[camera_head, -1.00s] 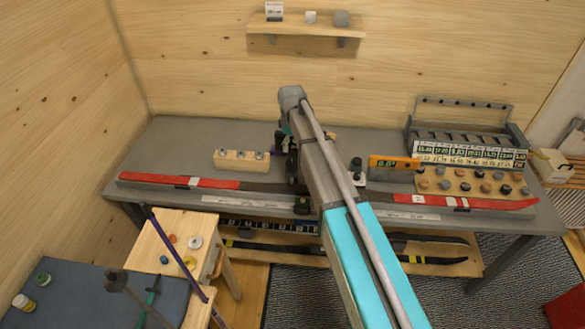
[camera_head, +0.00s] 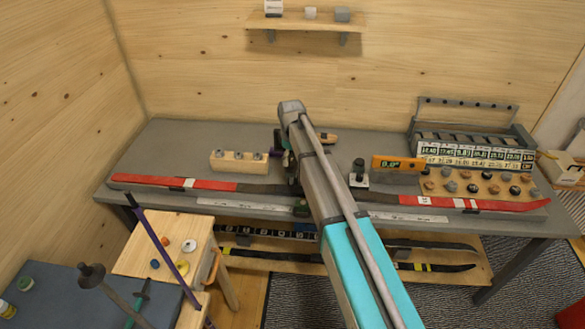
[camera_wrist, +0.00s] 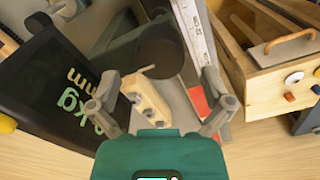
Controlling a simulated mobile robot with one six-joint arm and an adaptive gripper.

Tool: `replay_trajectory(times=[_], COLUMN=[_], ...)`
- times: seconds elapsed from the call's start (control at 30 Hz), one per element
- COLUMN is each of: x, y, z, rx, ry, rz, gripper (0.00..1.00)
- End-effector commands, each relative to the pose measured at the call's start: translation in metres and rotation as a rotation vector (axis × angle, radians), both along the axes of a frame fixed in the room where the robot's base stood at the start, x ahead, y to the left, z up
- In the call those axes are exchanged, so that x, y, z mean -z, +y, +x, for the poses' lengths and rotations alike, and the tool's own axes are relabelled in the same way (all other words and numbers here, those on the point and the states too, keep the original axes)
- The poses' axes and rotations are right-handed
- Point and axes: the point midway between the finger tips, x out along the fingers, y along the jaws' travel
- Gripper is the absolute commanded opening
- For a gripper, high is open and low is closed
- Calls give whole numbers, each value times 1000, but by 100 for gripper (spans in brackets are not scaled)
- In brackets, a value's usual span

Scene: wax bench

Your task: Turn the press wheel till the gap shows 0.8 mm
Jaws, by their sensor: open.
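In the wrist view my gripper (camera_wrist: 160,82) is open, with a finger at each side and nothing held between them. In the head view my arm covers most of the press and hides my gripper.
A red-ended ski (camera_head: 175,182) lies along the grey bench (camera_head: 180,145). A wooden block with holes (camera_head: 238,161) stands behind it. An orange level (camera_head: 398,163) and a tray of round pieces (camera_head: 470,185) are at the right. A wooden cabinet (camera_head: 150,258) stands front left.

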Motion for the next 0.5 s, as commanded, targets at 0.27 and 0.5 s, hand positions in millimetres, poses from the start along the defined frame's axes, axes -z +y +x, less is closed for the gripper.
replay_trajectory(times=[0.27,0.5], x=[22,29], y=[0,0], z=[0,0], rx=[0,0], ry=[0,0], rz=[0,0], gripper=[100,100])
